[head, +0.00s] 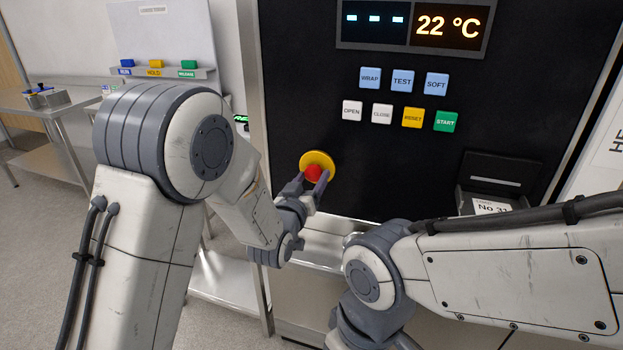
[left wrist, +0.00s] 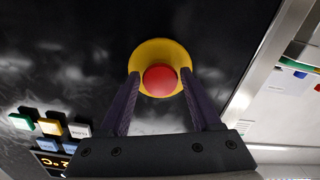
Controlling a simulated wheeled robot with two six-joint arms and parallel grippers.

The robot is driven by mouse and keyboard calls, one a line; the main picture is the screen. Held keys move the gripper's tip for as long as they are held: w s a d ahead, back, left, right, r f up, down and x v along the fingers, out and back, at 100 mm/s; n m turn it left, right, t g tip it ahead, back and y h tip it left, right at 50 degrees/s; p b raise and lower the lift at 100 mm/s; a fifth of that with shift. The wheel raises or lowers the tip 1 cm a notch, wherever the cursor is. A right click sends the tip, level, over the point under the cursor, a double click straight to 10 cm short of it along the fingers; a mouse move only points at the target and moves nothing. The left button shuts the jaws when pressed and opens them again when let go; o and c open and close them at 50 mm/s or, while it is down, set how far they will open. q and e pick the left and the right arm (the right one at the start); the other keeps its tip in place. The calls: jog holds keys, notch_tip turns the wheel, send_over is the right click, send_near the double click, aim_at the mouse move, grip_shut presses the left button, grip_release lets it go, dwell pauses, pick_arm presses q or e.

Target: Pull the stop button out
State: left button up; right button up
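The stop button (head: 313,173) is a red round knob on a yellow round base (head: 319,158), on the black panel. In the left wrist view the red knob (left wrist: 160,80) sits in the middle of the yellow base (left wrist: 161,48). My left gripper (head: 308,187) is at the button, its fingers pointing at the panel. In the left wrist view the gripper (left wrist: 160,76) is open, with one finger on each side of the knob and a small gap on both sides. My right gripper is out of view; only its arm shows.
Above the button are the START key (head: 446,121), the RESET key (head: 413,117) and several other keys, under a display (head: 415,25) reading 22 °C. A card slot (head: 497,180) is at the lower right. A steel table (head: 70,103) stands at the left.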

pick_arm(q)
grip_shut()
jog(key=shift+s+a+f+b, duration=0.1)
jog(key=shift+s+a+b, duration=0.05)
jog(key=shift+s+b, duration=0.55)
jog(key=shift+w, duration=0.15)
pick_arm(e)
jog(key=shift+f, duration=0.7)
pick_arm(q)
jog(key=shift+o, duration=2.4)
grip_release()
